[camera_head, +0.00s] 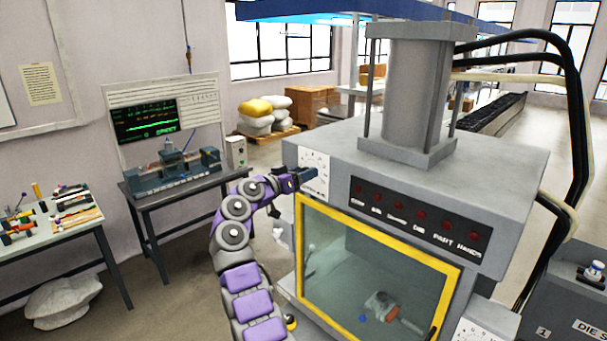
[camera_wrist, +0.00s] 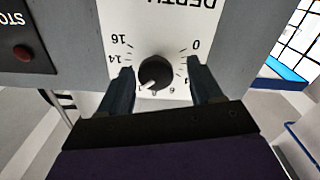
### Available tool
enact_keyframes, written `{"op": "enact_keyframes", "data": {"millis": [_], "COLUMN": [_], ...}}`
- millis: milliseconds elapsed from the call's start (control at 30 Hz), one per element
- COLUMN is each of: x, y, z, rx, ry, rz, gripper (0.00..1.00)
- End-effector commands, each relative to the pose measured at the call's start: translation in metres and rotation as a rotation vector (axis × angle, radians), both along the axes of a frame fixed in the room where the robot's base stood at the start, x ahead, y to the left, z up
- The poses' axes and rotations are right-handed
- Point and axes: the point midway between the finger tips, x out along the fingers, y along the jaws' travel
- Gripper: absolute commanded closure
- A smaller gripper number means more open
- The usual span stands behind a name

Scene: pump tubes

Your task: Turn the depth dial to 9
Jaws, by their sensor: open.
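The depth dial is a black round knob (camera_wrist: 156,73) on a white plate (camera_wrist: 165,30), which appears upside down in the wrist view. Its white pointer aims down and slightly left in that view. The marks 16, 14 and 0 are legible; the lower numbers are small or partly hidden by my fingers. My gripper (camera_wrist: 160,68) is open, with one dark finger on each side of the knob and visible gaps between. In the head view my gripper (camera_head: 296,180) is at the white dial plate (camera_head: 316,162) on the grey machine's left corner; the knob is hidden there.
A dark panel with several red buttons (camera_head: 420,217) is right of the dial plate. Below is a yellow-framed window (camera_head: 375,240). A bench with a small machine (camera_head: 172,170) and a table with coloured tools (camera_head: 50,220) stand left. Open floor lies between.

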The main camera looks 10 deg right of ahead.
Motion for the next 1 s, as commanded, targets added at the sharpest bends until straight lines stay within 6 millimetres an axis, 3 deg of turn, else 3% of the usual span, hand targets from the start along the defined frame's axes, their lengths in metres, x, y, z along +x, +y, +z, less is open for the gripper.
{"op": "enact_keyframes", "data": {"millis": [133, 400, 700, 1000], "x": [-0.001, 0.001, 0.000, -0.001], "y": [-0.005, -0.015, -0.008, -0.004], "z": [0.001, 0.000, 0.000, 0.000], "rx": [0.003, 0.009, 0.003, -0.004], "ry": [0.000, -0.001, 0.001, 0.012], "rz": [-0.001, 0.000, -0.004, 0.001], "gripper": [0.35, 0.61, 0.90, 0.90]}}
